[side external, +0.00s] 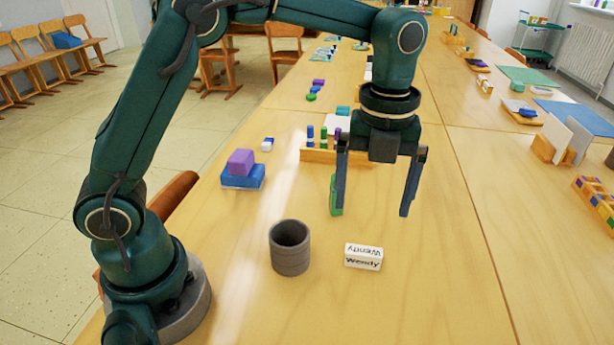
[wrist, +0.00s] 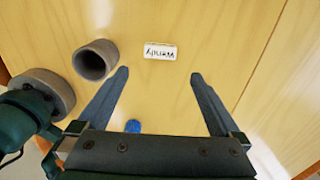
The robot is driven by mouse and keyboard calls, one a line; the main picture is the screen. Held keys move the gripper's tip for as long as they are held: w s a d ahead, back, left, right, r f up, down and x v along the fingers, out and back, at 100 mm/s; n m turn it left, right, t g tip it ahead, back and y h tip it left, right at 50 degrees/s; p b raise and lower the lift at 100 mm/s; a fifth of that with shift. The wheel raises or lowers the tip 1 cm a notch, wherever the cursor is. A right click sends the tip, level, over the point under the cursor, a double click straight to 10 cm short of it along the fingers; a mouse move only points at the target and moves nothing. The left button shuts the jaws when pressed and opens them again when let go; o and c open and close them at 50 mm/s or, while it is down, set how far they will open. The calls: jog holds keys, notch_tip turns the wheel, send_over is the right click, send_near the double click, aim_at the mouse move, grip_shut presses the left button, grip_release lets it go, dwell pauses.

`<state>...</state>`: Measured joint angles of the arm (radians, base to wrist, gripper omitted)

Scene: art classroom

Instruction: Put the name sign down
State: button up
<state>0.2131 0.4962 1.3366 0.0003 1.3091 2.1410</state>
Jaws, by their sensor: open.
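The name sign (side external: 363,257) is a small white block with "Wendy" in dark letters on its faces. It rests on the wooden table in front of my gripper, to the right of a grey cup. In the wrist view the sign (wrist: 160,51) lies beyond the fingertips, near the top middle, apart from both fingers. My gripper (side external: 369,214) points down with its fingers wide apart, above the table and behind the sign in the side view. In the wrist view the gap between the fingers (wrist: 159,73) is empty.
The grey cup (side external: 290,248) stands close left of the sign. Purple and blue blocks (side external: 242,169) sit farther left. A wooden rack with coloured pegs (side external: 317,155) is behind my gripper. The table (side external: 430,285) right of the sign is clear.

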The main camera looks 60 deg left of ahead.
jog(key=s+a+r+n+t, duration=0.1)
jog(key=s+a+n+t, duration=0.1)
jog(key=s+n, duration=0.5)
jog(key=s+a+r+n+t, duration=0.2)
jog(key=s+n, duration=0.5)
jog(key=n, duration=1.3)
jog(key=shift+s+a+r+t, duration=0.3)
jog(key=shift+a+t, duration=0.5)
jog(key=shift+a, duration=0.55)
